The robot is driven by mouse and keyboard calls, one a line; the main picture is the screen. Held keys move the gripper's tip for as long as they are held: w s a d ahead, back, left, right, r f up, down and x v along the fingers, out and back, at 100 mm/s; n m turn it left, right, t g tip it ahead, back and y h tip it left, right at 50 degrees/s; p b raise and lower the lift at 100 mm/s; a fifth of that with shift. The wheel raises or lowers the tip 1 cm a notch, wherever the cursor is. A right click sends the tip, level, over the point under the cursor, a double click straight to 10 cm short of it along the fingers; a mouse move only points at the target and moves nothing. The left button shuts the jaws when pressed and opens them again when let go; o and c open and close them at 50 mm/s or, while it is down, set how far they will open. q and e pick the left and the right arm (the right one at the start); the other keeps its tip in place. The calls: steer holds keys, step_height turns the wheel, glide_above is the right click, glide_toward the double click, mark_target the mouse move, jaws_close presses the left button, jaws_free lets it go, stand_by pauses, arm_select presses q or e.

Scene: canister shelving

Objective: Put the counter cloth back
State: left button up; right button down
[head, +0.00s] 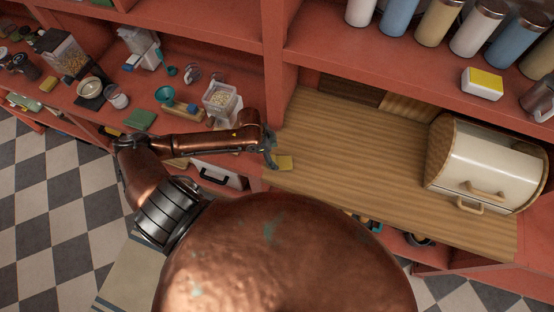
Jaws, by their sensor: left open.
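My left arm reaches across from the left, and its gripper (272,156) is open at the left edge of the wooden counter board (350,150). A flat green square (140,119), also cloth-like, lies on the red left-hand counter. My right gripper is not in view.
A cream bread bin (490,165) stands at the board's right; the middle of the board is clear. Several canisters (439,22) and a yellow-topped white block (482,84) stand on the upper shelf. A clear tub (220,99) and small jars crowd the left counter.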

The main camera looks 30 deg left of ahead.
arm_select(q)
steer(key=v, duration=0.6)
steer(key=shift+r, duration=0.15)
steer(key=s+d+f+n+t, duration=0.2)
steer(key=s+d+f+n, duration=0.1)
steer(key=d, duration=0.3)
steer(key=s+a+f+n+y, duration=0.1)
steer(key=s+a+n+y, duration=0.1)
steer(key=s+a+n, duration=0.35)
steer(key=s+a+n+y, duration=0.2)
steer(key=s+a, duration=0.1)
steer(key=s, duration=0.5)
step_height(320, 180, down, 41)
steer(key=s+d+g+b, duration=0.1)
steer(key=g+b, duration=0.1)
steer(key=b, duration=0.9)
steer(key=s+f+b, duration=0.4)
steer(key=s+f, duration=0.5)
steer(key=f, duration=0.3)
steer(key=s+f+m+g+h+b, duration=0.1)
steer(key=s+f+b, duration=0.3)
steer(key=s+f, duration=0.6)
step_height(320, 180, down, 3)
steer(key=shift+f, duration=0.1)
